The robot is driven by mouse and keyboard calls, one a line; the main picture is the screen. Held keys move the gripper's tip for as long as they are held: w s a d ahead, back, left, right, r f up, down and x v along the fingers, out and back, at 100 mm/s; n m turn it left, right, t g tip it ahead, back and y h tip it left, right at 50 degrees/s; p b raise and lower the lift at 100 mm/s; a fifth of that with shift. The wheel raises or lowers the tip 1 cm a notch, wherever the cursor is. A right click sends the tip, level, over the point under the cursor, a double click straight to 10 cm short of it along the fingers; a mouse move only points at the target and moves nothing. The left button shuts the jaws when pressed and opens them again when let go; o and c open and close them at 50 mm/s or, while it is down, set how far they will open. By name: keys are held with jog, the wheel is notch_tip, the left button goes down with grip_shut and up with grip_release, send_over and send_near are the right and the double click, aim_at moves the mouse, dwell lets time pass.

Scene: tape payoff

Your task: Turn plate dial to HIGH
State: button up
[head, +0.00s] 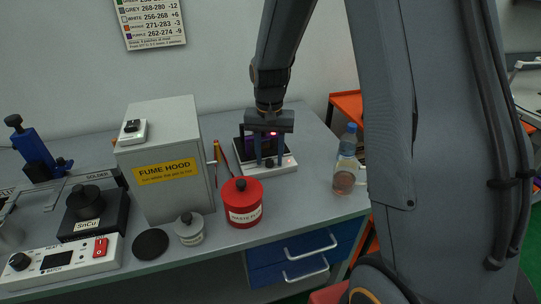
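The hot plate (289,168) is a low unit with a white front and a dark top, standing on the grey bench behind the red pot. A small dark round knob, apparently its dial (269,163), shows at the front, with a small red light to its right. The dial's setting and any HIGH mark are too small to read. My gripper (269,160) reaches down over the plate, its two dark blue fingers apart. The dial shows between the fingertips; I see no clear contact. The fingers hide part of the plate's top.
A red lidded pot (243,204) stands just in front of the plate. The grey fume hood (178,176) is to the left, with thin tools beside it. A bottle (346,166) stands to the right. The heater box (64,265) is at front left.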

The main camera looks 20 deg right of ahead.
aim_at(270, 160)
jog(key=shift+r+b, duration=0.7)
jog(key=shift+r, duration=3.2)
jog(key=s+f+n, duration=0.1)
jog(key=s, duration=0.5)
jog(key=s+f+n, duration=0.2)
jog(key=s, duration=0.4)
jog(key=s+f+n, duration=0.1)
jog(key=s+f, duration=0.1)
jog(key=s, duration=0.4)
jog(key=shift+s+f+n+t, duration=0.1)
jog(key=shift+s+n+t, duration=0.05)
jog(key=shift+n+t, duration=0.2)
